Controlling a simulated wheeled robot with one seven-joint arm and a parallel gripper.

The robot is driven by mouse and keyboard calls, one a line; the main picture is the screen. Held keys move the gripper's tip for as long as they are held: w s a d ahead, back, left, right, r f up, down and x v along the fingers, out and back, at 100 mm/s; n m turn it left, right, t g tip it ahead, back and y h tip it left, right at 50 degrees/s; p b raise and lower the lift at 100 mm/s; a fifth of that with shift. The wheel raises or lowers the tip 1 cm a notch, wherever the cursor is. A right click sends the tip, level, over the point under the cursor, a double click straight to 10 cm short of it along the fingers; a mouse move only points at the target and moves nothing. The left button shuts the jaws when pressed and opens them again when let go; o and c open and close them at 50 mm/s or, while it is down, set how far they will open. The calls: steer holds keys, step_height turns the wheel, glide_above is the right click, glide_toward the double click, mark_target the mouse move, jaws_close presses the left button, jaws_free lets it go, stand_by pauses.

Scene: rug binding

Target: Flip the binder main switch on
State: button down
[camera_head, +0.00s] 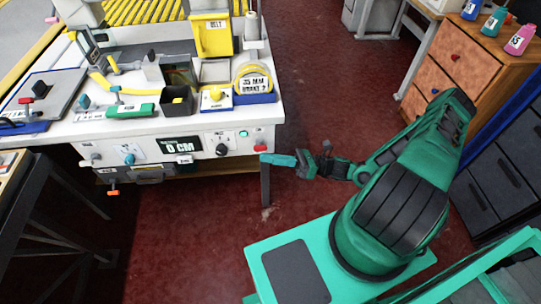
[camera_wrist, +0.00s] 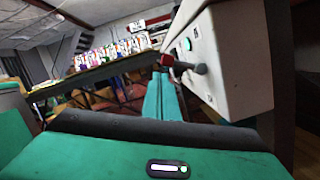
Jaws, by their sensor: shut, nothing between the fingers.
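The binder bench (camera_head: 200,130) has a white front panel with a "0 CM" display (camera_head: 180,145). At the panel's right end are a black rotary knob (camera_head: 221,149) on a white dial plate, a small green button (camera_head: 243,133) and a red knob (camera_head: 259,148). No label legibly says which control is the main switch. My teal gripper (camera_head: 267,159) is shut and empty, its tip close to the red knob at the panel's right corner; contact cannot be told. In the wrist view my fingers (camera_wrist: 162,98) point along the panel face, toward the red knob (camera_wrist: 167,61) and a dark protruding knob (camera_wrist: 200,68).
A tape holder (camera_head: 255,97), a black bin (camera_head: 180,105) and a yellow bin (camera_head: 211,37) stand on the bench. A bench leg (camera_head: 265,185) is below my gripper. An orange-fronted drawer cabinet (camera_head: 455,60) stands at right. Red floor between is clear.

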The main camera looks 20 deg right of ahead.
steer(key=s+d+f, duration=0.4)
steer(key=s+d, duration=0.1)
steer(key=d, duration=0.3)
steer(key=shift+d+f, duration=0.3)
steer(key=shift+f, duration=0.1)
steer(key=shift+s, duration=0.1)
steer(key=s+d+r+n+g+h, duration=0.3)
steer(key=d+r+n+g+h, duration=0.2)
steer(key=r+n+g+h, duration=0.15)
steer(key=s+d+r+n+g+h, duration=0.4)
steer(key=d+r+n+g+h, duration=0.1)
steer(key=r+n, duration=0.15)
steer(key=s+r+n+t+h, duration=0.2)
steer(key=s+r+n+h, duration=0.1)
steer(key=r, duration=0.7)
steer(key=s+d+r+n+t+h, duration=0.1)
steer(key=s+r+n+h, duration=0.3)
steer(key=r, duration=0.6)
steer(key=shift+s+d+r+n+t, duration=0.25)
steer(key=shift+s+r+n+t, duration=0.2)
steer(key=shift+s, duration=0.55)
